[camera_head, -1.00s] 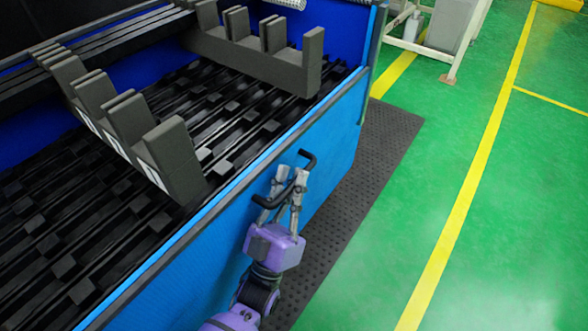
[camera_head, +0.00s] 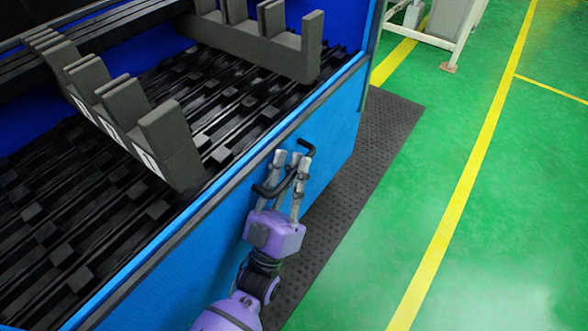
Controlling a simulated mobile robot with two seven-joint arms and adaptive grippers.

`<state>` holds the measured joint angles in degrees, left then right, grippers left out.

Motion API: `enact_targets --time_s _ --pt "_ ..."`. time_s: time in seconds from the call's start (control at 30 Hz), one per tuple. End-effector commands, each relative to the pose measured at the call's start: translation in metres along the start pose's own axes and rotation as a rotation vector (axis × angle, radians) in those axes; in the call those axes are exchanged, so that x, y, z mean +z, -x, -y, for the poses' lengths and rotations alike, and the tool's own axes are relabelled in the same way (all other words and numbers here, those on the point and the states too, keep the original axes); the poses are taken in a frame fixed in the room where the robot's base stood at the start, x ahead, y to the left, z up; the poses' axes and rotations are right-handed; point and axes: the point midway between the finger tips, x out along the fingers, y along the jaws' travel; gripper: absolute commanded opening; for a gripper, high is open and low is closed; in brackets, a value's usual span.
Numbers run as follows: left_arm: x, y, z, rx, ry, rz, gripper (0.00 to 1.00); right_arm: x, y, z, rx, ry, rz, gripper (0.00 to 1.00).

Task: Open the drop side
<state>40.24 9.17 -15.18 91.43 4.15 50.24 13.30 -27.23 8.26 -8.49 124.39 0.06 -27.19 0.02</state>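The blue drop side (camera_head: 222,218) stands upright along the near edge of the black-slatted bin. A black bar handle (camera_head: 268,191) is fixed on its outer face. My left gripper (camera_head: 291,160), with a purple body and grey fingers, is at the handle. Its fingers are parted, with a gap between the tips, and they overlap the handle's bar in this view. I cannot tell whether they touch it. My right gripper is not in view.
Dark grey notched racks (camera_head: 165,152) stand inside the bin on black slats (camera_head: 75,225). A black studded mat (camera_head: 375,150) lies along the bin's outer side. The green floor (camera_head: 500,230) to the right is clear, with yellow lines. A white-framed stand (camera_head: 447,35) is at the top.

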Motion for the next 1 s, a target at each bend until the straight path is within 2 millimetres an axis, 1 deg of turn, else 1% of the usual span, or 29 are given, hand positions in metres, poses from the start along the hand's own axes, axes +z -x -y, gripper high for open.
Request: enact_targets --time_s 0.03,0.2,0.3,0.47,0.67,0.9,1.0 --pt "-0.008 -0.006 -0.002 0.003 -0.001 -0.008 0.18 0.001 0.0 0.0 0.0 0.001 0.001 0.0" --pt "-0.034 -0.03 -0.01 0.005 -0.002 -0.015 0.18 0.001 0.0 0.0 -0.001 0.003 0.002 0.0" --pt "-0.047 -0.044 -0.014 0.005 -0.002 -0.015 0.18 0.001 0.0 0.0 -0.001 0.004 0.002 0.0" --pt "-0.062 -0.059 -0.018 0.005 -0.002 -0.015 0.18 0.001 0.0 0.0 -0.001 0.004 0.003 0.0" --pt "-0.068 -0.065 -0.02 0.004 -0.002 -0.014 0.18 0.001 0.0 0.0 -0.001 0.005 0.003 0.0" --pt "-0.068 -0.065 -0.02 0.004 -0.002 -0.012 0.18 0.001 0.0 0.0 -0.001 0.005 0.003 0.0" --pt "-0.067 -0.061 -0.02 0.004 -0.002 -0.011 0.18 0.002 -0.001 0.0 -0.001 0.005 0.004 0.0"
